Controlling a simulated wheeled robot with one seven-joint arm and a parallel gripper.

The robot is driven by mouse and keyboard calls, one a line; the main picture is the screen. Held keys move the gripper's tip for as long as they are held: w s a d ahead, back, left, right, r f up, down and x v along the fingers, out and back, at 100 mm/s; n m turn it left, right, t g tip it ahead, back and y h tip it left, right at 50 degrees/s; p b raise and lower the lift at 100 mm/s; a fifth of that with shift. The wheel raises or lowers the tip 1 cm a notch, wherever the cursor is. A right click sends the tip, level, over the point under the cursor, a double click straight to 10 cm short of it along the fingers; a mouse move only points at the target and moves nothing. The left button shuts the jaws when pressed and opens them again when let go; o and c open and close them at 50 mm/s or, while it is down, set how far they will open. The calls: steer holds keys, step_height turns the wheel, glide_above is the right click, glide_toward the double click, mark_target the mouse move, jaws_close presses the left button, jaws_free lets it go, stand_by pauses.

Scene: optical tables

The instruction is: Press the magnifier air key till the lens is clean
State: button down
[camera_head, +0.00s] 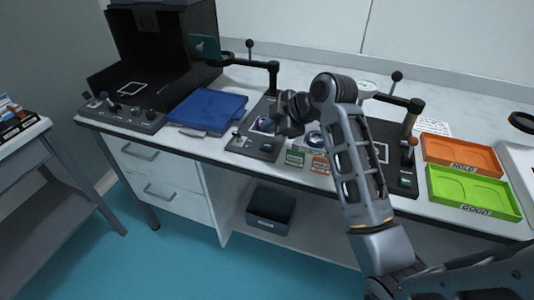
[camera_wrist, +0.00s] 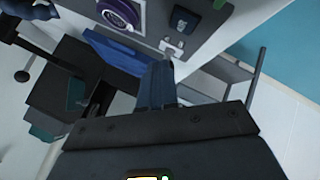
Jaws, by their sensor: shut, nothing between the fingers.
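The magnifier station has a dark grey base (camera_head: 244,147) left of my arm, with a post and black arm (camera_head: 258,64) behind it. A round lens with a purple ring (camera_wrist: 120,12) shows on the base in the wrist view; the head view shows it partly beside my gripper (camera_head: 284,124). A dark square key (camera_wrist: 185,19) and a small white fitting (camera_wrist: 173,47) are also on the base. My gripper is shut and empty; its fingertips (camera_wrist: 164,66) show just short of the white fitting. I cannot tell whether they touch anything. Dust on the lens is too small to judge.
A blue tray (camera_head: 208,110) lies left of the base, with a black open booth (camera_head: 150,50) beyond. Orange (camera_head: 460,141) and green (camera_head: 472,184) trays sit at the right. A second magnifier post (camera_head: 397,80) stands behind my arm.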

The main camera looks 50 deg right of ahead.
mark_target(270, 148)
steer(key=shift+f+b, duration=0.5)
steer(key=shift+f, duration=1.05)
steer(key=shift+f, duration=0.15)
stand_by(0.7)
steer(key=shift+f, duration=0.25)
steer(key=shift+f+b, duration=0.3)
steer(key=shift+f, duration=0.15)
stand_by(0.7)
steer(key=shift+r, duration=0.1)
steer(key=shift+r+p, duration=0.8)
steer(key=shift+p, duration=0.05)
step_height(270, 148, up, 5)
steer(key=p, duration=0.4)
